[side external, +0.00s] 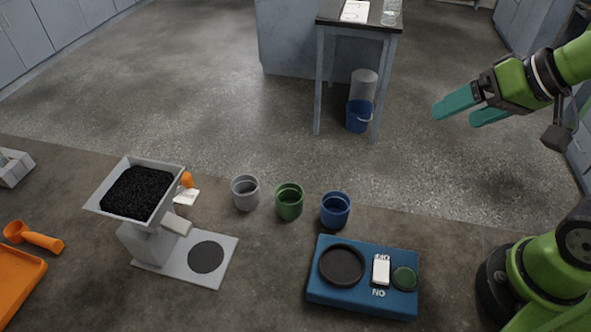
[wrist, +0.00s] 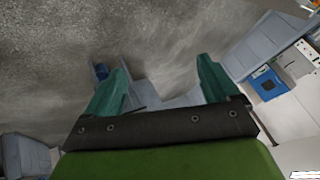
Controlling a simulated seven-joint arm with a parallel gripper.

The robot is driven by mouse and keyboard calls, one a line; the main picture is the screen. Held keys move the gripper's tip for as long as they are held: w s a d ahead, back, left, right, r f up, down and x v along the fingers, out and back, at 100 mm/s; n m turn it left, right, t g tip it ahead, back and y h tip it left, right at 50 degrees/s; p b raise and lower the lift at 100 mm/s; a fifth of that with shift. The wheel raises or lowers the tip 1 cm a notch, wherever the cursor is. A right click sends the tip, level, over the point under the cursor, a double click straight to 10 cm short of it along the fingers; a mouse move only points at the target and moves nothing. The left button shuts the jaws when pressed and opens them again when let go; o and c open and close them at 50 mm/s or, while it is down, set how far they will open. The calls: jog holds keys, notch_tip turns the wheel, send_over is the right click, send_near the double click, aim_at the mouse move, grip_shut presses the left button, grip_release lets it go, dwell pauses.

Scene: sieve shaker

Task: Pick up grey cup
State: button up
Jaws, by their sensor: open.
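The grey cup (side external: 245,193) stands upright on the brown worktop, leftmost in a row of three cups. The green cup (side external: 289,202) is just right of it, and the blue cup (side external: 335,210) is right of that. My gripper (side external: 451,114) is at the upper right in the side view, raised well above and to the right of the cups. Its two teal fingers are apart with nothing between them. In the wrist view my gripper (wrist: 160,82) is also open and empty. None of the three cups shows in the wrist view.
A grey shaker (side external: 150,240) with a hopper of black grains stands left of the cups. A blue box (side external: 340,298) with a dark round pan sits in front right. An orange scoop (side external: 38,238) and orange tray (side external: 18,280) lie at far left.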

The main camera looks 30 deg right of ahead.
jog(key=w+a+f+g+y, duration=0.1)
jog(key=w+a+f+g, duration=0.15)
jog(key=w, duration=0.35)
jog(key=w+a+f+g, duration=0.1)
jog(key=w+f+g, duration=0.25)
jog(key=w, duration=0.25)
jog(key=m+g+y, duration=0.8)
jog(key=m+y, duration=0.2)
jog(key=y, duration=0.4)
send_near(237, 195)
jog(key=shift+n, duration=0.3)
jog(key=x, duration=0.9)
jog(key=shift+w+a+f, duration=0.1)
jog(key=shift+w+f, duration=0.05)
jog(key=shift+f, duration=0.1)
